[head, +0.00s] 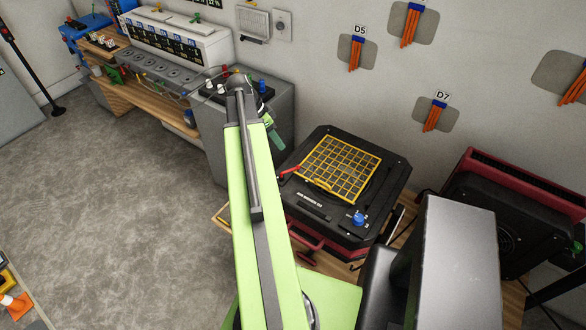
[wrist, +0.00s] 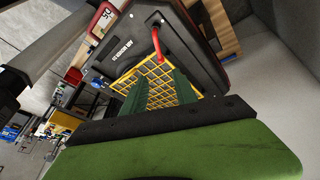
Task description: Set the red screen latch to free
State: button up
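The red screen latch (head: 288,172) is a small red lever at the left edge of the yellow grid screen (head: 338,166) on top of a black machine (head: 316,212). In the wrist view the red latch (wrist: 159,46) stands as a bent red bar beside the yellow grid (wrist: 128,80). My gripper (head: 275,138) hangs beyond the machine's left side in the head view, above and apart from the latch. In the wrist view my gripper (wrist: 158,88) shows two green ribbed fingers with yellow grid visible between them. It looks open and empty.
A blue knob (head: 358,218) sits at the machine's front right corner. A grey cabinet with coloured knobs (head: 262,88) stands behind my gripper. A dark red-edged machine (head: 500,215) is at the right. The floor (head: 110,180) on the left is clear.

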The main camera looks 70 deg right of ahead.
aim_at(290, 171)
jog(key=b+x, duration=1)
jog(key=x, duration=0.3)
jog(key=shift+s+f+b, duration=0.1)
jog(key=shift+f+b, duration=0.2)
jog(key=shift+b, duration=0.05)
grip_shut()
jog(key=shift+a, duration=0.1)
dwell(0.5)
